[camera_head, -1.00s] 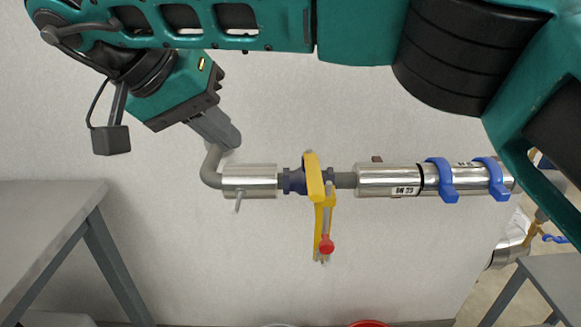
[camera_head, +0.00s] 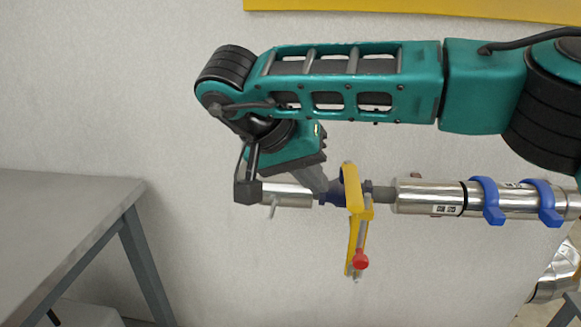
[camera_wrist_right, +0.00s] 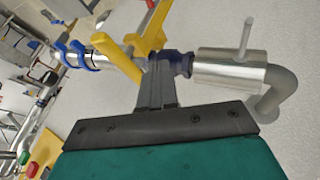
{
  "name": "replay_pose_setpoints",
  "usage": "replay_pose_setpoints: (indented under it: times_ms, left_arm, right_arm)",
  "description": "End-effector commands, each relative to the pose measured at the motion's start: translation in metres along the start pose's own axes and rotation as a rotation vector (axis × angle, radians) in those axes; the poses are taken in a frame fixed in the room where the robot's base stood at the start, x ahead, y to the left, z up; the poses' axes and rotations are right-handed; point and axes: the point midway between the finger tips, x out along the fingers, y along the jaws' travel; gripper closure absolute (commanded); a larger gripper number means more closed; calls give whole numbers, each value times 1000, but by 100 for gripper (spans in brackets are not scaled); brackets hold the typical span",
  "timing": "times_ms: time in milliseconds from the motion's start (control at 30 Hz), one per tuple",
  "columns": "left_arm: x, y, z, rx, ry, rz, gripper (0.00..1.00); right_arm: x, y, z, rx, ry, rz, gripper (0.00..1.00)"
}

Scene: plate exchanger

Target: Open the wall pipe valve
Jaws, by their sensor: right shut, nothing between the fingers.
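The wall pipe valve has a dark blue body (camera_wrist_right: 182,63) and a yellow handle (camera_head: 351,187). Its yellow lever hangs down across the horizontal pipe (camera_head: 425,196), with a red knob (camera_head: 361,260) near its lower end. My right gripper (camera_head: 325,190) is shut and empty, its fingers at the blue valve body just left of the handle. In the right wrist view the shut fingers (camera_wrist_right: 158,75) overlap the valve beside the yellow handle (camera_wrist_right: 124,62); I cannot tell whether they touch. My left gripper is not in view.
A grey table (camera_head: 60,210) stands at the left. Two blue clamps (camera_head: 487,201) hold the steel pipe at the right. A yellow panel (camera_head: 420,8) runs along the top of the wall. The wall below the pipe is clear.

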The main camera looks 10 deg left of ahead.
Motion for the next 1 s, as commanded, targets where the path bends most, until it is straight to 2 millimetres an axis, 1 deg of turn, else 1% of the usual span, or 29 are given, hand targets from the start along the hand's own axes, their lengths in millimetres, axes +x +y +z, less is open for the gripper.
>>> replay_pose_setpoints:
  times_ms: [33, 100, 233, 667, 1000]
  left_arm:
    - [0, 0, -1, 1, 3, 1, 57]
    - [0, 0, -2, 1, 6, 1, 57]
    - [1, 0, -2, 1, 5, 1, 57]
    - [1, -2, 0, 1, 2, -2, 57]
    - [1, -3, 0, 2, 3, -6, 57]
  right_arm:
    - [3, 6, 0, 0, -1, 0, 100]
    - [6, 12, 0, 0, -1, 0, 100]
    - [9, 18, 0, 0, 0, 0, 100]
    - [9, 20, 0, -4, 2, -1, 100]
    - [10, 22, 1, -86, 45, -44, 100]
